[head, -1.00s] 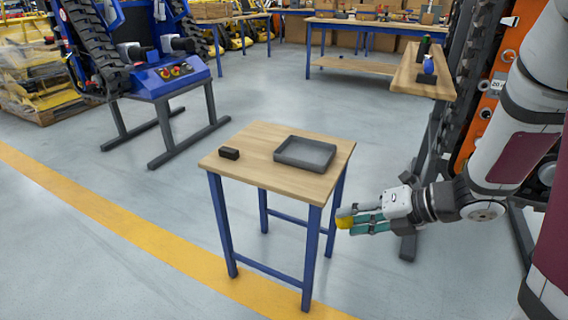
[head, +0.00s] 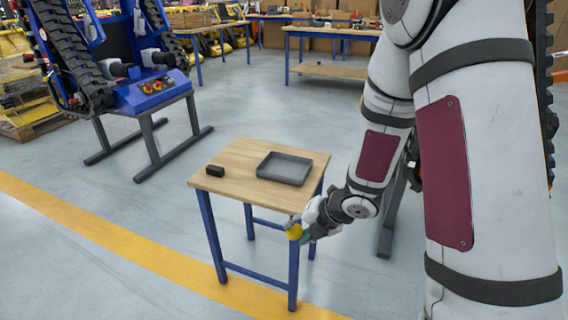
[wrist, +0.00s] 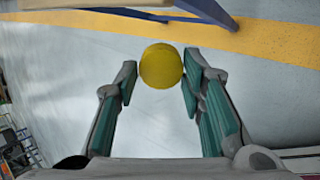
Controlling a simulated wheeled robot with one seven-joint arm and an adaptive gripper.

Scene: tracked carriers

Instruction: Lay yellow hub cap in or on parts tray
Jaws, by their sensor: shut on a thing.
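The yellow hub cap (head: 294,231) is held at the tips of my gripper (head: 301,232), beside the front right leg of the small table and below the level of its top. In the wrist view the round yellow cap (wrist: 161,66) sits between the two green-padded fingers of my gripper (wrist: 160,88). The parts tray (head: 262,168) is a shallow grey rectangular tray on the right part of the table top. It looks empty.
The small wooden table (head: 232,183) has blue legs. A small black block (head: 215,170) lies at its left side. A blue machine on a stand (head: 155,92) is at the left. Workbenches (head: 330,70) stand at the back. Open floor surrounds the table.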

